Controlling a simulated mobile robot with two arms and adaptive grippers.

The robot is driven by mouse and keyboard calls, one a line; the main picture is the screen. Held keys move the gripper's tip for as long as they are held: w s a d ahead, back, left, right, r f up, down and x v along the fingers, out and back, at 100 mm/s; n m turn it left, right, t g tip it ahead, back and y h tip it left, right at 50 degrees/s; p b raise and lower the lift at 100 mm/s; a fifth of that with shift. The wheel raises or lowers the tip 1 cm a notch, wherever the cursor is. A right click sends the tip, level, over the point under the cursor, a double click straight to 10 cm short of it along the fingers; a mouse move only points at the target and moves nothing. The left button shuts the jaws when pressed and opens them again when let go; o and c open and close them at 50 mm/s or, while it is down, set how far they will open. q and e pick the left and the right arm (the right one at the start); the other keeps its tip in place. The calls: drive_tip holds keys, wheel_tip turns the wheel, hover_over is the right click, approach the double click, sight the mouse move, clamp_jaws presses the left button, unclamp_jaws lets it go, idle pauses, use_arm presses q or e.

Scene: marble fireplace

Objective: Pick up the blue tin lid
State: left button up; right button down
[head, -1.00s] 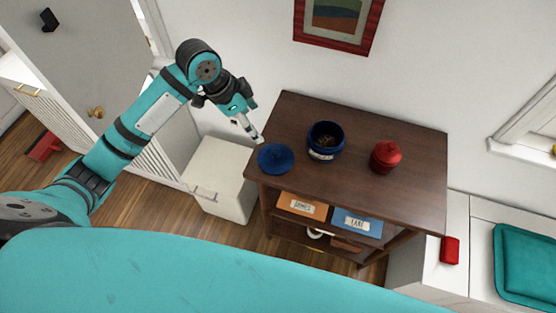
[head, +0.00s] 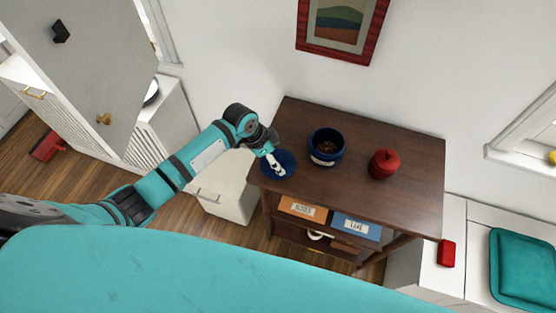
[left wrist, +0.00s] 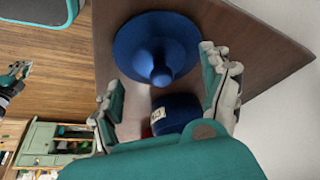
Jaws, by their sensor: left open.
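The blue tin lid (head: 287,158) lies on the left end of the dark wooden cabinet top, partly hidden by my left gripper (head: 277,168) in the head view. In the left wrist view the lid (left wrist: 140,42) is round, with a knob facing the camera. My left gripper (left wrist: 162,68) is open, its fingers on either side of the knob in that view. I cannot tell whether they touch the lid. The open blue tin (head: 326,147) stands right of the lid. A small teal and dark part at the left wrist view's left edge appears to be my right gripper (left wrist: 16,76).
A red lidded jar (head: 384,164) stands right of the blue tin on the cabinet top (head: 415,190). Orange (head: 303,210) and blue (head: 356,227) labelled boxes sit on the shelf below. The wall is close behind. The front right of the top is clear.

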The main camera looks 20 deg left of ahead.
use_arm(q)
drive_tip(key=shift+x, duration=0.9)
drive_tip(key=shift+r, duration=0.1)
drive_tip(key=shift+c, duration=0.4)
drive_tip(key=c, duration=1.1)
drive_tip(key=shift+s, duration=0.1)
clamp_jaws()
drive_tip(key=shift+s, duration=0.1)
